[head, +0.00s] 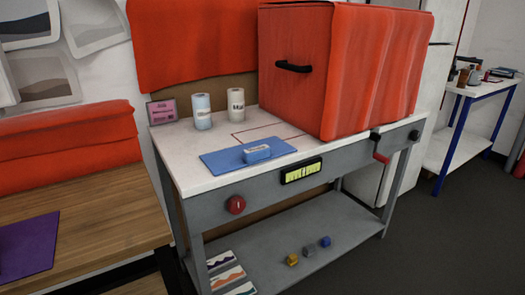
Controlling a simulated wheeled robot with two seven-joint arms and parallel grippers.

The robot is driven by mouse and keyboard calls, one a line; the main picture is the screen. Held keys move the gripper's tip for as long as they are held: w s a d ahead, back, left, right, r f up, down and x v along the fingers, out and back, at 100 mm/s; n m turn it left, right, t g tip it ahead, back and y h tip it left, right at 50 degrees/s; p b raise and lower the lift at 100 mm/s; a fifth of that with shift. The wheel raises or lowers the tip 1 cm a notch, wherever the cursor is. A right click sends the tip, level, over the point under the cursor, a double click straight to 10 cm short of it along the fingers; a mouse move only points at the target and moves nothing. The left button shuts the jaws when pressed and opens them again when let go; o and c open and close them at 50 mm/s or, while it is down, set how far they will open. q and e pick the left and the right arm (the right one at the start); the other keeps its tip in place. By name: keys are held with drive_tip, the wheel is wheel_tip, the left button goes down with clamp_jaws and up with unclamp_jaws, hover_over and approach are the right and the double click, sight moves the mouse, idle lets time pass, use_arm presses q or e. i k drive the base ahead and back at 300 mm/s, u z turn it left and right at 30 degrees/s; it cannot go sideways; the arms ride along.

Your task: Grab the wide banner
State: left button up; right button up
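Several red-orange pieces show in the head view, and I cannot tell for sure which is the wide banner. A wide red sheet (190,45) hangs flat against the wall behind the workbench. A large red box-shaped thing (350,70) with a black handle (293,67) stands on the right half of the workbench; its right side looks like draped, rippled sheet. A red folded stack (65,145) lies at the back of the wooden table on the left. Neither of my grippers is in view.
The grey workbench (170,165) has a white top with a blue mat (222,163), a blue block (257,153), two rolls (202,110) and a pink sign (162,111). A purple mat (28,247) lies on the wooden table (110,205). Dark floor (440,245) is free at right.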

sight(229, 160)
drive_tip(key=i, duration=0.45)
drive_tip(key=u, duration=0.9)
